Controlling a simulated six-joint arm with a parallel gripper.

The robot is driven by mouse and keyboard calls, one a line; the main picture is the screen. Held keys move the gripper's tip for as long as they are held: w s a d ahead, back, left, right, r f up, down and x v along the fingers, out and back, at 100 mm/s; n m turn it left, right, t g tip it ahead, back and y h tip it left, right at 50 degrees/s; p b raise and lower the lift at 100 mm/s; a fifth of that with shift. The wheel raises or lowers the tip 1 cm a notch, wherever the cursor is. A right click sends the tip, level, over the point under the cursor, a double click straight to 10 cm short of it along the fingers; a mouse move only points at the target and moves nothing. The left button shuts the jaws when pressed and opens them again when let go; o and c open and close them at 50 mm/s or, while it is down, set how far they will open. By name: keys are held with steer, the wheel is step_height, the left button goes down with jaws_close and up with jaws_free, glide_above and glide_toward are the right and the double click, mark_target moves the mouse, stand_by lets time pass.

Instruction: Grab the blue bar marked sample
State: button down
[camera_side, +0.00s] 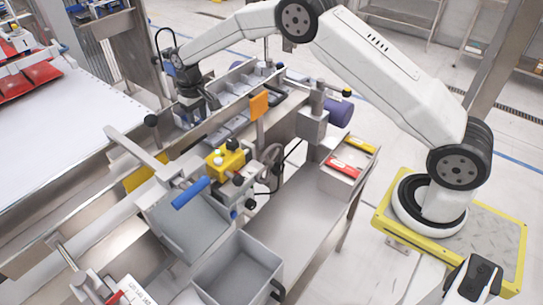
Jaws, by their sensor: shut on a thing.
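My gripper (196,104) points down into the long metal channel of the machine, at the upper left of the picture. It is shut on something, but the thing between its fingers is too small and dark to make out. A blue bar (190,193) sticks out at a slant beside a yellow block, in front of the channel and well apart from my gripper. No sample mark is readable on it. I cannot tell whether another blue bar is in the channel.
A yellow block with knobs (226,160) and an orange plate (259,106) stand by the channel. A box (336,183) holds red and yellow pieces. An open grey bin (238,270) stands in front. A white conveyor surface (70,120) lies at left.

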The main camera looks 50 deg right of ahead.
mark_target(198, 120)
steer(key=shift+r, duration=0.1)
step_height(198, 120, up, 10)
stand_by(0.7)
